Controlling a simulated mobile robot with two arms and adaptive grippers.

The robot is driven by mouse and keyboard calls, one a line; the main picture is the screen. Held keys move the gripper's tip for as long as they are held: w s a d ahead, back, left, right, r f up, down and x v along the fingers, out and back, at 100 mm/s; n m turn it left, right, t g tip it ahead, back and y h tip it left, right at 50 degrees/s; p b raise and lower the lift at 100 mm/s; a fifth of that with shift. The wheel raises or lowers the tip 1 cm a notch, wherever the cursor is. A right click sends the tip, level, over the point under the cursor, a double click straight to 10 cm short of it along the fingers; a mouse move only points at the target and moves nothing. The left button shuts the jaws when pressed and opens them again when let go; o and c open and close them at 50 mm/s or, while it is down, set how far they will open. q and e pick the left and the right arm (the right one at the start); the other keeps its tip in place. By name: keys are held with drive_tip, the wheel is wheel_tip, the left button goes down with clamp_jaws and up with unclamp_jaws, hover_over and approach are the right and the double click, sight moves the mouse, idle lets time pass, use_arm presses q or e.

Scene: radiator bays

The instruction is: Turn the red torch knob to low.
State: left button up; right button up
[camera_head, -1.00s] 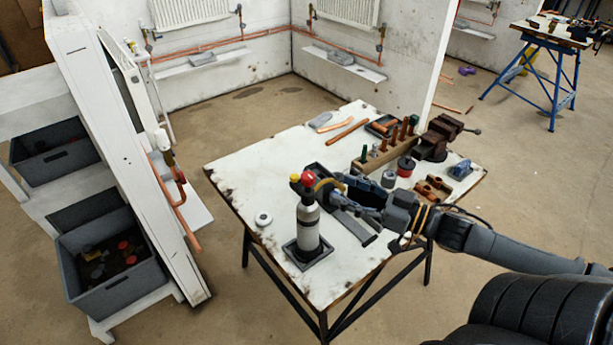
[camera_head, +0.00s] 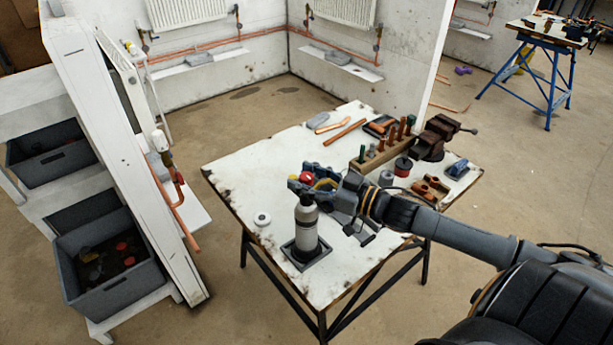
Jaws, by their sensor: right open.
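The torch is a grey cylinder (camera_head: 306,228) standing upright in a dark square holder (camera_head: 307,252) near the workbench's front left. Its red knob (camera_head: 307,178) is at the top, with a brass-yellow part (camera_head: 325,184) to its right. My right gripper (camera_head: 301,177) reaches in from the right at the torch's top. It is open, with its fingers on either side of the red knob; I cannot tell whether they touch it. The fingers hide much of the torch head, and the knob's setting cannot be read. My left gripper is not in view.
The white workbench (camera_head: 240,172) has a wooden tool rack (camera_head: 385,154), a vice (camera_head: 437,138) and copper pipes behind my right arm. A small white roll (camera_head: 262,219) lies left of the torch. A white panel (camera_head: 118,170) leans at left beside grey bins (camera_head: 112,280).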

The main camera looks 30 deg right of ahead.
drive_tip(key=shift+c, duration=0.3)
clamp_jaws()
drive_tip(key=shift+f+n+g+y+b, duration=0.15)
drive_tip(key=shift+n+g+y+b, duration=0.35)
drive_tip(key=shift+n+y+b, duration=0.3)
drive_tip(key=n+g+y+b, duration=0.4)
drive_tip(key=b, duration=0.2)
drive_tip(key=shift+w+d+f+y+b, duration=0.1)
drive_tip(key=shift+y+b, duration=0.2)
drive_tip(key=shift+y, duration=0.1)
drive_tip(key=g, duration=0.1)
drive_tip(key=n+g+y+b, duration=0.1)
drive_tip(key=shift+r+n+g, duration=0.2)
drive_tip(key=shift+n+g, duration=0.1)
drive_tip(key=shift+g, duration=0.1)
drive_tip(key=shift+n+g+y+b, duration=0.55)
drive_tip(key=shift+n+g, duration=0.6)
drive_tip(key=shift+g, duration=0.6)
drive_tip(key=shift+n+g+y+b, duration=0.3)
drive_tip(key=shift+n+g+y, duration=0.35)
drive_tip(key=shift+n+g, duration=0.8)
drive_tip(key=shift+g, duration=0.4)
